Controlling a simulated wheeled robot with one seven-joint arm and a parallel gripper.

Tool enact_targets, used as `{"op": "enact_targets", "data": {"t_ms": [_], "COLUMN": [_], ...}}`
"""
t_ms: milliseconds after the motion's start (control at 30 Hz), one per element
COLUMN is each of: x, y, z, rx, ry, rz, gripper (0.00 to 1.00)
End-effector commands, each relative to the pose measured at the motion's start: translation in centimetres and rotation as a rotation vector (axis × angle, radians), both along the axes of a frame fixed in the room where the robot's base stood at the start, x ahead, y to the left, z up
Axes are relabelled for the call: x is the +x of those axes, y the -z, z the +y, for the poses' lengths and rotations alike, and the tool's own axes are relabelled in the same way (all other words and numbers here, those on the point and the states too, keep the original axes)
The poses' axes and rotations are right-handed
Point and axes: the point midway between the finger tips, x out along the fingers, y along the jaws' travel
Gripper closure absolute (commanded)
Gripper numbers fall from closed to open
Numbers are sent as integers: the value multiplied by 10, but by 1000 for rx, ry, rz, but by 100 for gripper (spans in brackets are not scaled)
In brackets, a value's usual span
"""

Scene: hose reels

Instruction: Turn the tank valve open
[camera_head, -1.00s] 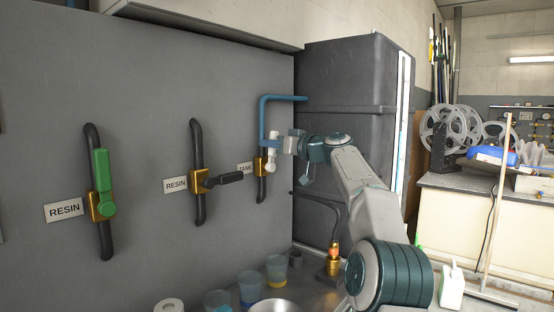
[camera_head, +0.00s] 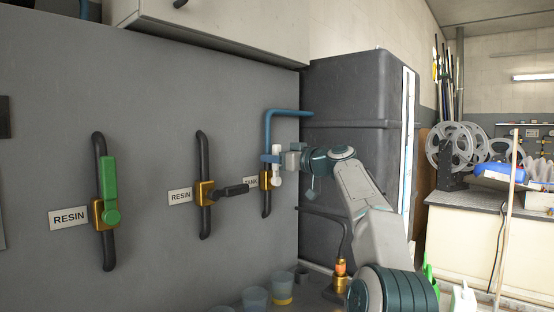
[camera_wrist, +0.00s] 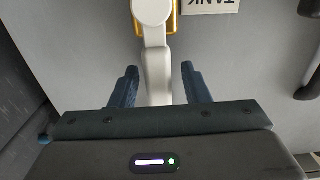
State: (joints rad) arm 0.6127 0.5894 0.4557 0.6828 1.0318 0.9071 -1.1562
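The tank valve has a brass body (camera_head: 265,182) on a dark vertical pipe beside the TANK label (camera_head: 250,182). Its white handle (camera_head: 276,178) stands upright, roughly in line with the pipe. In the wrist view the round hub of the white handle (camera_wrist: 152,10) is at the top, with the lever coming down between my fingers. The TANK label there appears upside down (camera_wrist: 210,5). My gripper (camera_wrist: 158,88) is open, with one blue finger on each side of the lever and a visible gap on both sides. In the head view my gripper (camera_head: 272,159) is at the handle's upper part.
Left on the panel are a RESIN valve with a black sideways handle (camera_head: 234,190) and another with a green upright handle (camera_head: 109,190). A blue pipe (camera_head: 290,112) runs above the tank valve to the dark tank (camera_head: 350,90). Cups (camera_head: 282,288) stand below.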

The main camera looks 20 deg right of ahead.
Motion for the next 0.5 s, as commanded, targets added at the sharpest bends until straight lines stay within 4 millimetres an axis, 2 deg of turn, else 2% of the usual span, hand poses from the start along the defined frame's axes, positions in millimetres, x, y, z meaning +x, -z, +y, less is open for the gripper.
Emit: {"op": "enact_targets", "data": {"t_ms": [333, 500], "x": [-2, -18], "y": [0, 2], "z": [-2, -13], "rx": [1, 1], "ry": [2, 4], "rz": [0, 0], "gripper": [56, 56]}}
